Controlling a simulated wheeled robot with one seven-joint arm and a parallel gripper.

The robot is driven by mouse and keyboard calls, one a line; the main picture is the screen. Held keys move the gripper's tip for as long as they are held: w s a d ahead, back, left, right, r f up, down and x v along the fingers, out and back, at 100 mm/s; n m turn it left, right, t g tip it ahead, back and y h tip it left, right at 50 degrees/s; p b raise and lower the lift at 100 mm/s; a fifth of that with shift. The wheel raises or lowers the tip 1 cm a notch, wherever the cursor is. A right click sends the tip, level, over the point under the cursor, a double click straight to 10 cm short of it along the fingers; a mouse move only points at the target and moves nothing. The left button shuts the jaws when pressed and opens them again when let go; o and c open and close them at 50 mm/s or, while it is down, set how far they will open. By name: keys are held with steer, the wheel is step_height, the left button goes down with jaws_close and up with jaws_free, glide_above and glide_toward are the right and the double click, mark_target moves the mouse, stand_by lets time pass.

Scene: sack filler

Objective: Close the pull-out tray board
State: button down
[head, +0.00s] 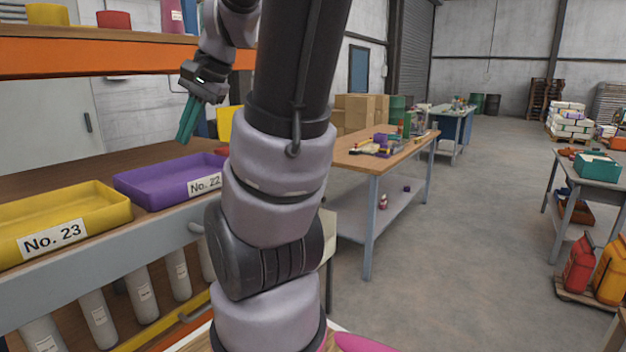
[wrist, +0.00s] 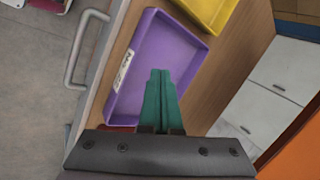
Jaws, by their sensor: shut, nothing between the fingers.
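My gripper (head: 187,122) is shut and empty, its green fingers together and pointing down above the bench, behind the purple tray in the head view. In the wrist view the fingertips (wrist: 160,74) overlap the purple tray (wrist: 150,60); contact cannot be told. A grey bar handle (wrist: 77,45) stands out from the front edge beside the trays, left of and apart from the fingers. In the head view a pale front face (head: 100,246) runs below the trays. Which part is the pull-out tray board, and how far out it is, I cannot tell; my arm hides part of the front.
A yellow tray marked No. 23 (head: 65,218) stands beside the purple one marked No. 22 (head: 170,178). An orange shelf beam (head: 110,57) crosses above. Several white cylinders (head: 97,318) stand below the front.

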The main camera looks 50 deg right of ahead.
steer(key=s+d+f+m+t, duration=0.1)
steer(key=d+f+m, duration=0.2)
steer(key=d+m, duration=0.45)
steer(key=s+d+f+m+t, duration=0.15)
steer(key=d+m, duration=0.35)
steer(key=d, duration=0.6)
steer(key=s+d+f+m+t+h, duration=0.1)
steer(key=s+d+f+m, duration=0.4)
steer(key=d, duration=0.3)
steer(key=s+d+f+m+t+h, duration=0.1)
steer(key=s+d+f+m, duration=0.1)
steer(key=s+d+m, duration=0.6)
steer(key=w+f+n, duration=0.2)
steer(key=w+f, duration=0.4)
steer(key=w, duration=0.6)
steer(key=shift+a+f, duration=0.15)
steer(key=shift+f, duration=0.15)
steer(key=shift+w, duration=0.1)
